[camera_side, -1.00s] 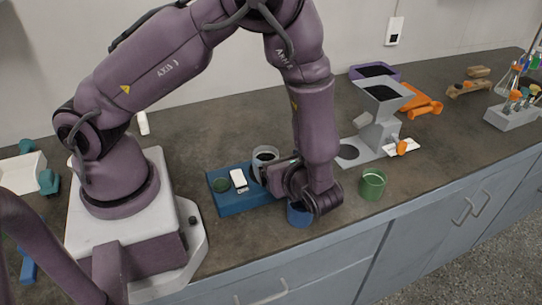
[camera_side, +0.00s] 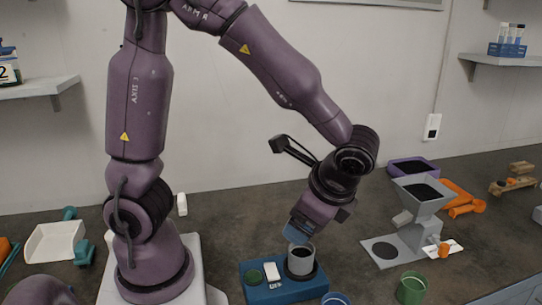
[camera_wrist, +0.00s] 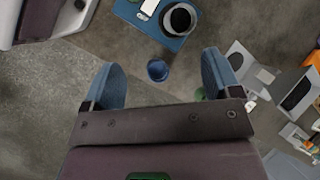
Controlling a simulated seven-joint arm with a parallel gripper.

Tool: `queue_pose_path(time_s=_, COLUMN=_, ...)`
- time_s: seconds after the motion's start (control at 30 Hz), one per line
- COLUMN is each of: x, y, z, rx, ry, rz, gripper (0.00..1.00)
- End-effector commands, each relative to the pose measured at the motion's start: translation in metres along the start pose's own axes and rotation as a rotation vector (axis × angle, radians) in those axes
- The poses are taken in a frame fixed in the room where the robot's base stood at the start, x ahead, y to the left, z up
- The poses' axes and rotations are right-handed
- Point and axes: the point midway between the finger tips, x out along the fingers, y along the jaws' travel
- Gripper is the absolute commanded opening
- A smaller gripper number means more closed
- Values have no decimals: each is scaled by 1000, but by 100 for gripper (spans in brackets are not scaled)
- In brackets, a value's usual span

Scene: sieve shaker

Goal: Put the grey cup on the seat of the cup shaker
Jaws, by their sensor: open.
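The grey cup (camera_side: 300,263), with dark contents, stands upright on the dark round seat of the blue cup shaker (camera_side: 262,294). In the wrist view the grey cup (camera_wrist: 180,18) is at the top, on the blue shaker (camera_wrist: 154,28), with a dark ring around it. My gripper (camera_side: 298,234) is open and empty. In the side view its fingertips appear just above the cup's rim; the exact gap is hard to judge. In the wrist view my gripper's (camera_wrist: 160,68) fingers are wide apart, and the cup lies beyond them, not between them.
A blue cup (camera_wrist: 157,70) and a green cup (camera_side: 411,288) stand in front and to the right of the shaker. A white dustpan (camera_side: 55,242) lies at left.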

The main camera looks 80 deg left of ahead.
Motion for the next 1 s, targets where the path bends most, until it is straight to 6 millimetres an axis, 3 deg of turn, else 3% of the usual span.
queue_pose_path(time_s=0.2, x=-38, y=-2, z=50, rx=-401, ry=344, rz=137, gripper=83)
queue_pose_path(time_s=0.4, x=-63, y=2, z=82, rx=-698, ry=621, rz=215, gripper=83)
queue_pose_path(time_s=0.6, x=-76, y=6, z=97, rx=-841, ry=768, rz=246, gripper=83)
queue_pose_path(time_s=1.0, x=-78, y=6, z=98, rx=-859, ry=787, rz=252, gripper=83)
